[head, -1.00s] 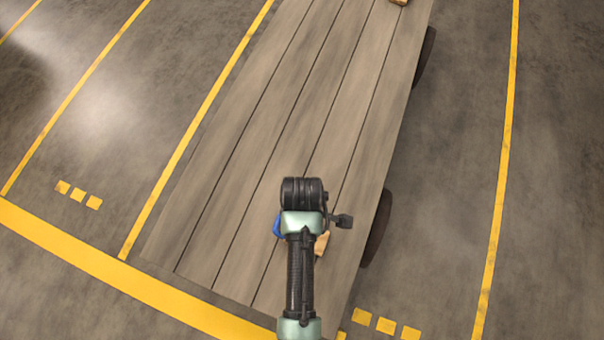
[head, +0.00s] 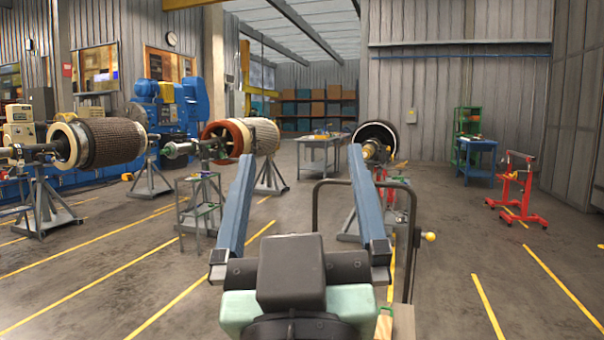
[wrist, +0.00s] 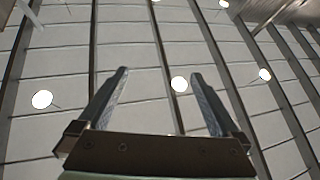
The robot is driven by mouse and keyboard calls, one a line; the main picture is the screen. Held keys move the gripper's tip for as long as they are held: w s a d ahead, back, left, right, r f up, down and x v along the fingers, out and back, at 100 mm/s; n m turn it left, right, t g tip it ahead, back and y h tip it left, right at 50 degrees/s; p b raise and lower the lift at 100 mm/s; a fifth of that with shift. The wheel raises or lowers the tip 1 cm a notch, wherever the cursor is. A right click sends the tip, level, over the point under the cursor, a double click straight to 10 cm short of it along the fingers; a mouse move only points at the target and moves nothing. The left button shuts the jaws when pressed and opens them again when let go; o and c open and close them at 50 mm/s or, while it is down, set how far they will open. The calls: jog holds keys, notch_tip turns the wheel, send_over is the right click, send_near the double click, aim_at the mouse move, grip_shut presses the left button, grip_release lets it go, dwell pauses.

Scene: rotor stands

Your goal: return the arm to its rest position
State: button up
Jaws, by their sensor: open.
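My gripper (head: 301,155) is raised in the lower middle of the head view, close to the camera. Its two blue fingers point upward and stand wide apart, with nothing between them. The wrist view also shows the open, empty gripper (wrist: 159,73) against the pale ceiling panels and round lamps. The green and black wrist part of my arm is below the fingers in the head view. The rest of the arm is out of sight.
A grey tubular handle (head: 412,235) stands close behind and right of my gripper. Rotors on stands (head: 115,143) are at the left and centre. A red stand (head: 517,190) and a blue table (head: 477,158) are at the right. Open floor (head: 470,235) lies between.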

jog(key=s+r+m+t, duration=0.1)
jog(key=s+r+t, duration=0.1)
jog(key=s+r, duration=0.3)
jog(key=shift+s+r+t, duration=0.3)
jog(key=shift+s+r, duration=0.1)
jog(key=shift+r, duration=0.1)
notch_tip(320, 180, up, 20)
jog(key=p, duration=2)
jog(key=shift+c, duration=0.3)
